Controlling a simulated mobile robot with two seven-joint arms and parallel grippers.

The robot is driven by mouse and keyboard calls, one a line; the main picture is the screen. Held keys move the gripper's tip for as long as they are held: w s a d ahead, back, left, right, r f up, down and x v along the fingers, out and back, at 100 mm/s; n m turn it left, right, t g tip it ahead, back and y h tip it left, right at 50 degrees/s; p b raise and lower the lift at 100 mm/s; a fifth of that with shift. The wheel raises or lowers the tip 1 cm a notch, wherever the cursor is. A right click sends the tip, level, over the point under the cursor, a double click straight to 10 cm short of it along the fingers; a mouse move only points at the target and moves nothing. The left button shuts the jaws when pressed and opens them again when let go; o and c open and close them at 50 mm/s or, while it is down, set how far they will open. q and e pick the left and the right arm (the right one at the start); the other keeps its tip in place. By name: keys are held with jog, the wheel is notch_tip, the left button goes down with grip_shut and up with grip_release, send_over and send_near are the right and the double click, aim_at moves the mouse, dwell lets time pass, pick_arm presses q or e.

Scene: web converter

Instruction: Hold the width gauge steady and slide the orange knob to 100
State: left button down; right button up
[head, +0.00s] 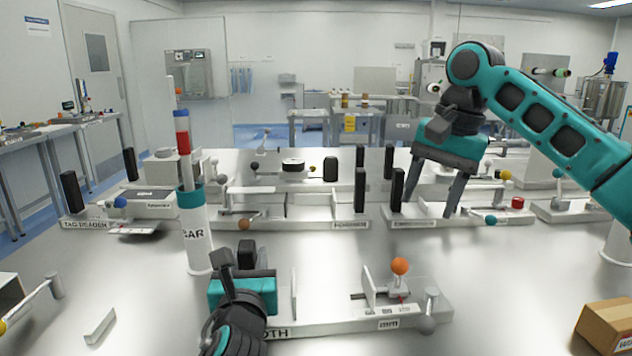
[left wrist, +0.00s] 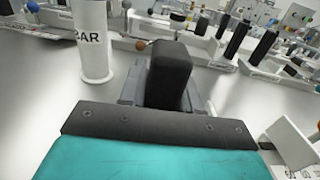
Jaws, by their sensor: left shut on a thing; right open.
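The width gauge (head: 345,324) lies at the front middle of the table, its lettering partly covered by my left arm. Its orange knob (head: 400,266) stands on a small slider toward the gauge's right part; the scale reading there is too small to make out. My left gripper (head: 246,262) is shut on the gauge's black post (left wrist: 168,75) at its left end. My right gripper (head: 430,212) is open and empty, behind and above the orange knob, in front of a fixture in the middle row. In the left wrist view the orange knob does not show.
A white post marked BAR (head: 196,235) stands left of my left gripper. Several similar fixtures (head: 300,212) with black posts and coloured knobs fill the rows behind. A grey angled piece (head: 100,326) lies front left, a cardboard box (head: 608,325) front right.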

pick_arm(q)
jog(key=shift+a+f+p, duration=0.1)
jog(key=shift+f+p, duration=0.2)
jog(key=shift+p, duration=0.05)
dwell(0.3)
jog(key=c, duration=1.1)
grip_release()
jog(key=o, duration=0.4)
jog(key=shift+r, duration=0.25)
jog(key=s, duration=0.7)
jog(key=shift+s+d, duration=0.25)
jog(key=shift+d, duration=0.1)
